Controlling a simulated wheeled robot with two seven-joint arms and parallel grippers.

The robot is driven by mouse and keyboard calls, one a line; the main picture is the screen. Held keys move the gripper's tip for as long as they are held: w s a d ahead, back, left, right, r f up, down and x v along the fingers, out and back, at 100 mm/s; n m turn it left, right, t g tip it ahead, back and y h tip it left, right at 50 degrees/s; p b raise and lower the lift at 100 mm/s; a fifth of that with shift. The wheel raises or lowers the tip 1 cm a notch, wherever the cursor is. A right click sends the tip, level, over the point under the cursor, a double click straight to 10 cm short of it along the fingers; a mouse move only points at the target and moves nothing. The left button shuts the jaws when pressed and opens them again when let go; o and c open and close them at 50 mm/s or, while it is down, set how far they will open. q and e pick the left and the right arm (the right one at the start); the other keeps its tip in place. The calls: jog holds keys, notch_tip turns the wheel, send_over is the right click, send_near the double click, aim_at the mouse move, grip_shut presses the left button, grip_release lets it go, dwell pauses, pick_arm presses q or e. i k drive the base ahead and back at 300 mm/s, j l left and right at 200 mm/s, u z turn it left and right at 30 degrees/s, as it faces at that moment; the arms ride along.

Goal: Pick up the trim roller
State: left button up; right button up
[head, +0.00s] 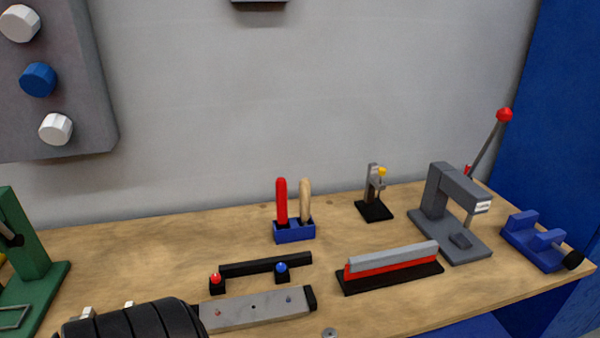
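No roller head shows clearly, so I cannot tell for sure which thing is the trim roller. A small blue holder (294,232) stands on the workbench near its middle. Two upright handles stick up from it side by side, a red handle (281,201) on the left and a pale wooden handle (305,200) on the right. Their lower ends are hidden in the holder. Neither of my grippers shows in the head view.
The wooden workbench (130,255) holds a black bar (265,265), a grey plate (255,308), a red-and-grey bar fixture (392,262), a small black stand (374,210), a grey lever press (450,205), a blue vise (535,242) and a green device (30,255). A dark ribbed shape (135,322) covers the lower left.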

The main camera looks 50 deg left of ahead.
aim_at(305, 185)
jog(key=u, duration=1.6)
